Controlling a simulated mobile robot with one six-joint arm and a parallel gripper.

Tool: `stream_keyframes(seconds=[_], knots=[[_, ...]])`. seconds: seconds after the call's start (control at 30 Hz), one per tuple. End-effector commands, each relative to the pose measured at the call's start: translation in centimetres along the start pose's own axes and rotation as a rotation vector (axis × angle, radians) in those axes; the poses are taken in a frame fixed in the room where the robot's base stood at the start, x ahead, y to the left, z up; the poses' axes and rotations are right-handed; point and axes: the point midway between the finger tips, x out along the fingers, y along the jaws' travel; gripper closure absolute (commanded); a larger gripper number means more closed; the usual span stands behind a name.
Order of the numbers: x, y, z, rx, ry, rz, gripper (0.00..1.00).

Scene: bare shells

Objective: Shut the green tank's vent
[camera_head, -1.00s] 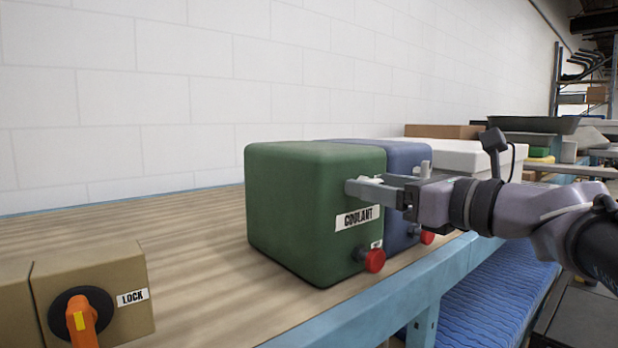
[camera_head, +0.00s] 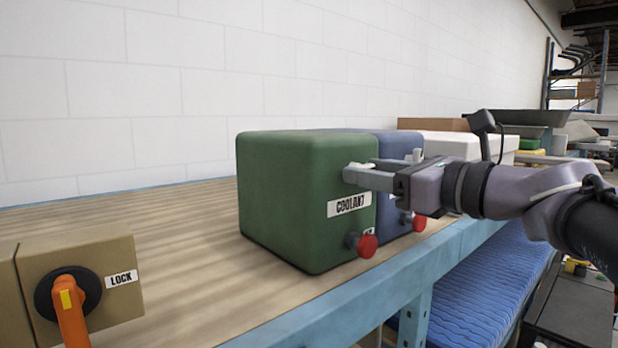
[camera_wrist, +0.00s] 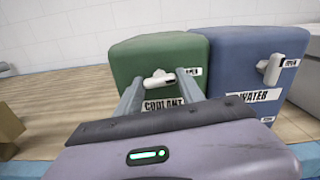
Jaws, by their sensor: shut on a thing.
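The green tank (camera_head: 300,205), labelled COOLANT, stands on the bench; it also shows in the wrist view (camera_wrist: 135,62). Its white vent handle (camera_wrist: 158,77) sits high on the front face and lies roughly crosswise, with its right end towards an OPEN label (camera_wrist: 190,71). My gripper (camera_wrist: 159,82) reaches the tank from the front, its two fingers on either side of the handle and shut on it. In the head view my gripper (camera_head: 358,174) hides part of the handle.
A blue WATER tank (camera_wrist: 240,65) stands close on the right, its white handle (camera_wrist: 271,68) upright. Red knobs, one on the green tank (camera_head: 367,246), stick out low in front. A tan box with an orange LOCK handle (camera_head: 72,315) is at left. Bare bench (camera_head: 170,225) lies between.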

Motion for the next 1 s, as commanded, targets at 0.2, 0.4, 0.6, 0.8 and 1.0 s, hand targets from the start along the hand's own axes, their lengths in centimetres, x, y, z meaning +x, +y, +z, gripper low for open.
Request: stream_keyframes(seconds=[0.2,0.4,0.6,0.8,1.0], knots=[[0.01,0.06,-0.49,-0.183,-0.002,0.000,0.95],[0.00,0.07,-0.44,-0.375,-0.003,0.000,0.95],[0.00,0.06,-0.43,-0.565,-0.002,0.000,0.95],[0.00,0.05,-0.38,-0.756,-0.002,-0.001,0.95],[0.01,0.03,-0.37,-0.944,-0.002,-0.001,0.95]])
